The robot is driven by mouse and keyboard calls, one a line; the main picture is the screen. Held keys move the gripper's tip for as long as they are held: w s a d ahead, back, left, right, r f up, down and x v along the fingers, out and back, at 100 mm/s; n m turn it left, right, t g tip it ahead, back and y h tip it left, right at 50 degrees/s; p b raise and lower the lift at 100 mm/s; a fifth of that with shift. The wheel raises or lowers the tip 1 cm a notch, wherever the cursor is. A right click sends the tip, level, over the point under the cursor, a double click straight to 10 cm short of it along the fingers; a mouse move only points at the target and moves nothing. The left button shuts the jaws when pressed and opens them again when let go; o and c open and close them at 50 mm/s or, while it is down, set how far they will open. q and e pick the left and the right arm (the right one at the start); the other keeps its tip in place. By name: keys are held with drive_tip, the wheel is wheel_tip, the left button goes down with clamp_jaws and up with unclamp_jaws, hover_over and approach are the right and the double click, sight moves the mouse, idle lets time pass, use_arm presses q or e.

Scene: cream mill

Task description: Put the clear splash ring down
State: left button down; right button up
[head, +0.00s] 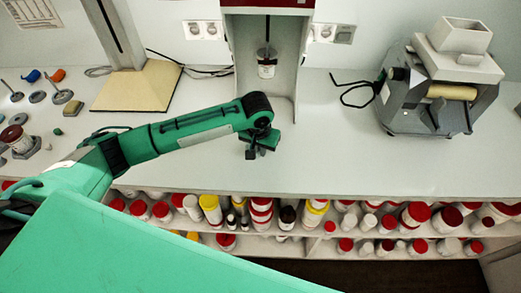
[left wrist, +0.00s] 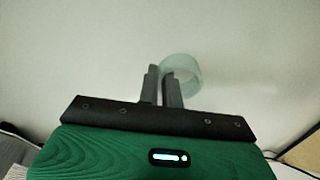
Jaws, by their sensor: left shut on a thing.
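The clear splash ring (left wrist: 190,70) shows in the left wrist view as a pale, see-through band at the fingertips. My left gripper (left wrist: 162,85) is shut on its wall, with most of the ring to the right of the fingers. In the head view my left gripper (head: 257,147) hangs over the white bench in front of the red-topped mixing machine (head: 297,48). I cannot make out the ring there. Whether the ring touches a surface is unclear. My right gripper is not in view.
A stand with a yellowish base (head: 138,88) is at the back left. A grey roller mill (head: 440,95) with a white hopper stands at the right. Small tools and discs lie at the far left. The bench (head: 335,150) between gripper and mill is clear. Jars fill the shelves below.

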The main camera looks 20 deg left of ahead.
sight(259, 153)
use_arm(q)
drive_tip(key=shift+f, duration=0.75)
drive_tip(key=shift+f, duration=0.1)
drive_tip(key=c, duration=1.6)
unclamp_jaws()
drive_tip(key=r, duration=0.3)
drive_tip(key=r+b, duration=0.1)
drive_tip(key=r, duration=0.3)
drive_tip(key=s+r+b, duration=0.1)
drive_tip(key=r, duration=0.3)
drive_tip(key=shift+s, duration=0.1)
drive_tip(key=shift+s+r+b, duration=0.1)
drive_tip(key=shift+r+b, duration=0.2)
drive_tip(key=shift+r, duration=0.3)
